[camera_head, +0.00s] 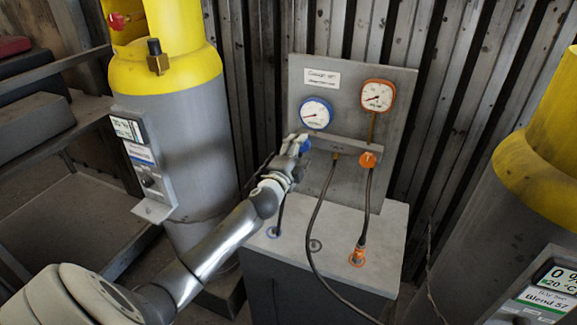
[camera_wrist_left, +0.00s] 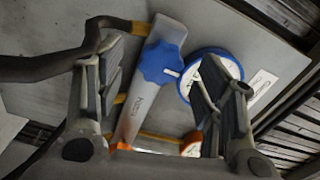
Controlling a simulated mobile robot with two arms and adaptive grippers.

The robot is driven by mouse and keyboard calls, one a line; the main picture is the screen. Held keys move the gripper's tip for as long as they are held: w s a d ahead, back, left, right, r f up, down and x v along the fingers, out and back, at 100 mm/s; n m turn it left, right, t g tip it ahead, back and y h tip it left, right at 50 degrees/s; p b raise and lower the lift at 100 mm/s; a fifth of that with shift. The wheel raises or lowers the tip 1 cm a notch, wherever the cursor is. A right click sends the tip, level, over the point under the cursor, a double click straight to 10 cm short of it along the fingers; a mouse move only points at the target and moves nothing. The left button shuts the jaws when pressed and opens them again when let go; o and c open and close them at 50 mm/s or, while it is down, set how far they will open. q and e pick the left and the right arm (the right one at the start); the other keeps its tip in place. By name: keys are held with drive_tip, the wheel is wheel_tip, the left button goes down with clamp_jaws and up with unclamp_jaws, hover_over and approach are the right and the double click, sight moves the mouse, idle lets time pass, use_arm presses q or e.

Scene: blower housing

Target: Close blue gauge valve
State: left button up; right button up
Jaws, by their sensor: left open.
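The blue gauge valve is a lobed blue knob on a grey manifold bar (camera_head: 345,146), below the blue-rimmed gauge (camera_head: 316,114). In the head view the knob (camera_head: 305,146) is partly hidden by my left gripper (camera_head: 298,143). In the left wrist view the blue knob (camera_wrist_left: 160,63) shows in full between the two fingers of my left gripper (camera_wrist_left: 160,85). The fingers are spread apart, and I cannot tell whether either touches the knob. My right gripper is not in view.
An orange knob (camera_head: 368,160) sits under the orange-rimmed gauge (camera_head: 377,96) at the right. Dark hoses hang from the manifold to the cabinet top (camera_head: 330,232). Grey-and-yellow cylinders stand at left (camera_head: 178,120) and right (camera_head: 515,215). A shelf (camera_head: 70,215) is far left.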

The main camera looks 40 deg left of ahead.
use_arm(q)
drive_tip(key=v, duration=0.9)
idle(0.3)
